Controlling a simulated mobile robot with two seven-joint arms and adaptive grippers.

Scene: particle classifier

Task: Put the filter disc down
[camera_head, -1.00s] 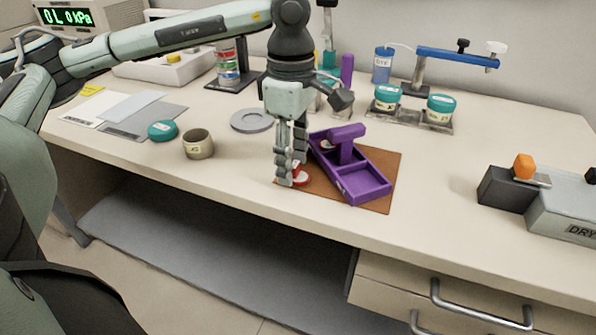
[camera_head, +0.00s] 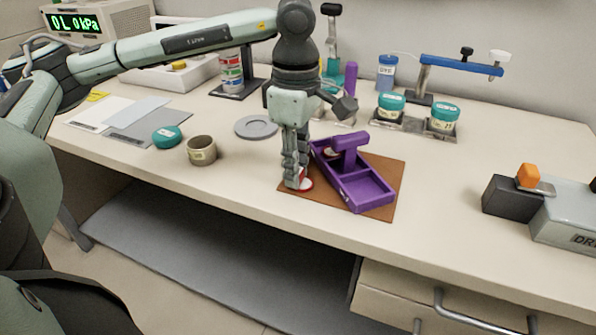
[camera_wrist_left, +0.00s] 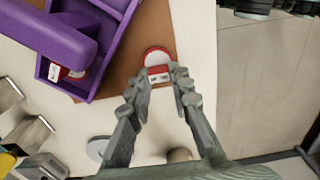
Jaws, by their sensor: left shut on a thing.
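The filter disc (camera_head: 306,184) is a small white disc with a red rim. A similar red and white piece (camera_wrist_left: 58,73) sits in a tray compartment. My right gripper is not in view.
Teal-lidded jars (camera_head: 444,118) stand behind the mat. A grey box (camera_head: 567,216) is at the right. The tabletop between mat and box is clear.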

